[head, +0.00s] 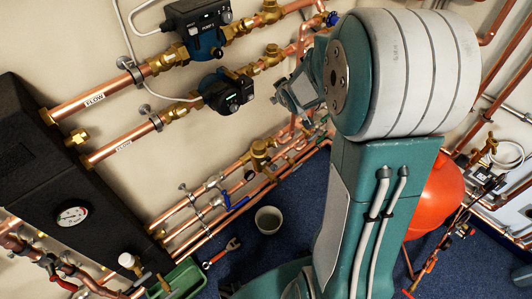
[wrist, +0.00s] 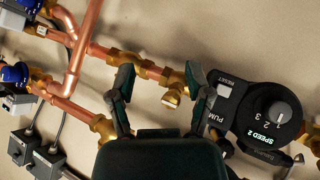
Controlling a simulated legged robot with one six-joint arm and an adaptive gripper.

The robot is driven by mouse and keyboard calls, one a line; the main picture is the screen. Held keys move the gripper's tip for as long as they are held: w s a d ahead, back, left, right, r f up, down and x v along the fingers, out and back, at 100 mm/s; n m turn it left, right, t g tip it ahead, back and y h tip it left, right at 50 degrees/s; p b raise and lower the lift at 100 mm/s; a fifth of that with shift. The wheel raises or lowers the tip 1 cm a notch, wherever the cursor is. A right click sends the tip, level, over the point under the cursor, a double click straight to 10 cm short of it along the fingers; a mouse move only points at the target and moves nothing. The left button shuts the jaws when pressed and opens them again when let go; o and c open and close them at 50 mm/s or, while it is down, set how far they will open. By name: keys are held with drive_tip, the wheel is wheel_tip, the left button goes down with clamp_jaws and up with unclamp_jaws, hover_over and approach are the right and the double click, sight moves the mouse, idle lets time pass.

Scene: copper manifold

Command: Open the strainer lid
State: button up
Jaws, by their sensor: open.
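In the wrist view a brass fitting on a copper line carries a short stub with a round brass cap, which looks like the strainer lid (wrist: 172,97). The cap faces down in that view and looks closed. My gripper (wrist: 161,82) is open, with one dark finger left of the cap and one right of it. The cap lies between them in the picture, nearer the right finger. Nothing is held, and I cannot tell how far the fingertips are from the cap. In the head view my arm hides most of the gripper.
A black pump (wrist: 262,112) showing SPEED 2 stands close right of the right finger. A vertical copper pipe (wrist: 82,45) crosses left of the gripper. Head view: two pumps, the upper (head: 198,25) and the lower (head: 228,92), a bucket (head: 268,219) and a wrench (head: 222,253) on blue floor.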

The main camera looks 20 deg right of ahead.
drive_tip(key=w+d+f+n+t+y, duration=0.1)
drive_tip(key=w+d+f, duration=0.1)
drive_tip(key=f, duration=0.3)
drive_tip(key=w+d+f+n+y, duration=0.1)
drive_tip(key=w+d+f, duration=0.1)
drive_tip(key=f, duration=0.4)
drive_tip(key=t+y, duration=0.6)
approach(270, 161)
drive_tip(key=x, duration=1)
drive_tip(key=shift+w+r, duration=0.15)
drive_tip(key=shift+w, duration=0.05)
clamp_jaws()
